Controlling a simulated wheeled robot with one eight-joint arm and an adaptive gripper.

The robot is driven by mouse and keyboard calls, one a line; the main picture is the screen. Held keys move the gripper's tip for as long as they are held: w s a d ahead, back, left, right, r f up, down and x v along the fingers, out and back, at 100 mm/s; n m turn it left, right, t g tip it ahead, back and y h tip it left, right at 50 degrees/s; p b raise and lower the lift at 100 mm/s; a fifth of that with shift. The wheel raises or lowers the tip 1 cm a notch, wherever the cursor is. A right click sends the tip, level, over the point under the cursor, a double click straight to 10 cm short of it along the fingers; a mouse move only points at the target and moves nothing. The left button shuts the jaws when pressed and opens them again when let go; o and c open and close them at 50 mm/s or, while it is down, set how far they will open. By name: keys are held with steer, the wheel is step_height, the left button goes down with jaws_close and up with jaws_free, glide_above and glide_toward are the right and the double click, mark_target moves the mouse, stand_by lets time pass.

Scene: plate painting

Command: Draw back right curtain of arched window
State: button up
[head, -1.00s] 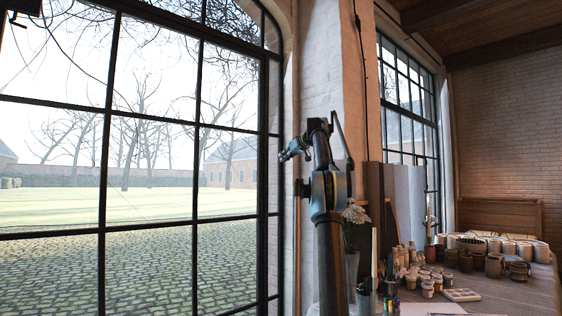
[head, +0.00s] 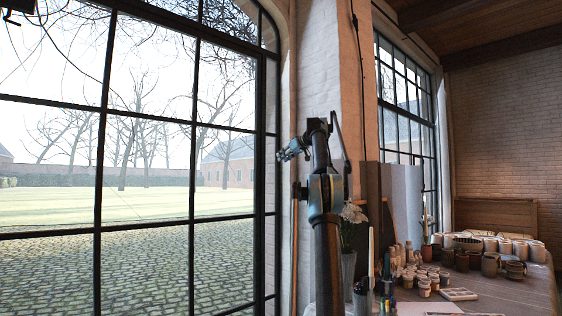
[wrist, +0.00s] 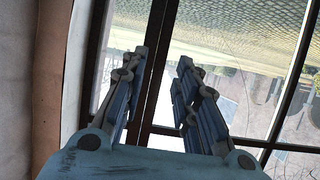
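The arched window (head: 194,165) with dark metal bars fills the left of the head view. I see no curtain cloth that I can make out in either view. My gripper (head: 282,155) is raised in front of the window's right edge, by the dark frame. In the wrist view my gripper (wrist: 162,58) is open, its two fingers apart with nothing between them. Beyond the fingers are the dark window bar (wrist: 155,70) and the glass. The gap between the fingers and the frame cannot be told.
A white brick pillar (head: 318,75) stands right of the window. A table (head: 510,295) at lower right bears jars (head: 425,285), paint pots and brushes, with a vase of white flowers (head: 352,214) close to my arm. A second window (head: 405,100) is behind.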

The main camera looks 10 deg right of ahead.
steer(key=v, duration=1.1)
steer(key=shift+s+d, duration=0.2)
steer(key=shift+s, duration=0.15)
steer(key=s+a+f+m+g+h, duration=0.1)
steer(key=s+a+f+g, duration=0.1)
steer(key=s+a+f, duration=0.55)
steer(key=s+a+f+m+g, duration=0.1)
steer(key=s+a+f+g, duration=0.1)
steer(key=s+f, duration=0.95)
steer(key=s+a+f+g+h, duration=0.15)
steer(key=s+a+f, duration=0.25)
steer(key=s+f, duration=0.5)
steer(key=s+d+f+m+g+h, duration=0.1)
steer(key=s+f+m+h, duration=0.1)
steer(key=s+f, duration=1.5)
steer(key=s+d+f+m+g+h, duration=0.1)
steer(key=s+f+m+g+h, duration=0.1)
steer(key=s+f, duration=1.5)
step_height(320, 180, down, 7)
steer(key=shift+d+r+h, duration=0.2)
steer(key=shift+d+h, duration=0.05)
steer(key=shift+h, duration=0.1)
